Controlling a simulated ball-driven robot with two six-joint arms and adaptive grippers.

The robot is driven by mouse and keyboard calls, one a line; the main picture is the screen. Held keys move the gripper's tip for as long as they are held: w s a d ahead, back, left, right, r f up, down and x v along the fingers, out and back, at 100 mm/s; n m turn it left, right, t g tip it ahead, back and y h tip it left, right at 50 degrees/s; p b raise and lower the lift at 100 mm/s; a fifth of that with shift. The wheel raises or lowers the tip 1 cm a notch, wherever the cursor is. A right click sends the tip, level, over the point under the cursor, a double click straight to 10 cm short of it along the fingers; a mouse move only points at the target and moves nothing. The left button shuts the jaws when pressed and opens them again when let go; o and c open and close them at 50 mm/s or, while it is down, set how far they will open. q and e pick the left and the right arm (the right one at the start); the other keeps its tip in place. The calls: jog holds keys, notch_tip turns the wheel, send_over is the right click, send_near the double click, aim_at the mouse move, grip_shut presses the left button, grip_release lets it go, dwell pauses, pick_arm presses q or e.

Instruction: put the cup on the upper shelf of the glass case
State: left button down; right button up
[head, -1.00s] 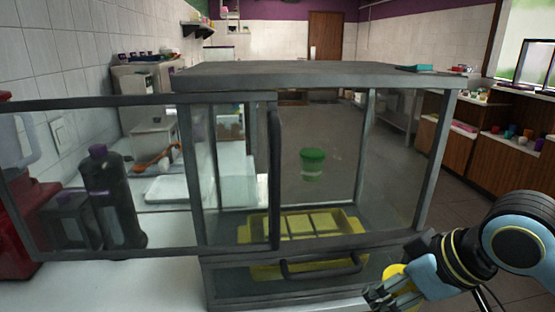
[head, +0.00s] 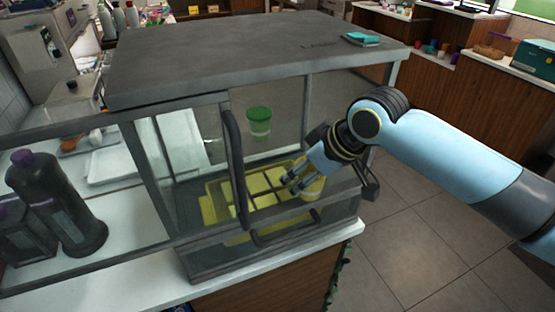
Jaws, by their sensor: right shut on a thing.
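The glass case (head: 240,60) stands on the counter, with a dark flat top and a grey frame. Its door (head: 235,165) is open, standing out to the left. My right gripper (head: 296,184) is shut on a yellow cup (head: 314,188) and holds it at the case's open front, low on the right side. The fingers hide part of the cup. A green cup (head: 258,122) is at upper height inside the case, apparently on a clear shelf that I cannot make out. My left gripper is out of view.
A yellow divided tray (head: 222,212) lies in the bottom of the case. A handled drawer front (head: 285,228) is below it. Dark bottles (head: 62,200) stand at left behind the door glass. A teal object (head: 362,39) lies on the case top.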

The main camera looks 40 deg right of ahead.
jog(key=shift+w+a, duration=0.15)
jog(key=shift+w, duration=0.55)
jog(key=w, duration=0.2)
jog(key=w+a+p, duration=0.1)
jog(key=w, duration=0.1)
jog(key=shift+r, duration=0.15)
jog(key=shift+a+f+p, duration=0.1)
jog(key=shift+f+p, duration=0.2)
jog(key=shift+p, duration=0.15)
jog(key=shift+f, duration=0.15)
jog(key=shift+s, duration=0.15)
jog(key=o, duration=1.5)
jog(key=shift+f, duration=0.1)
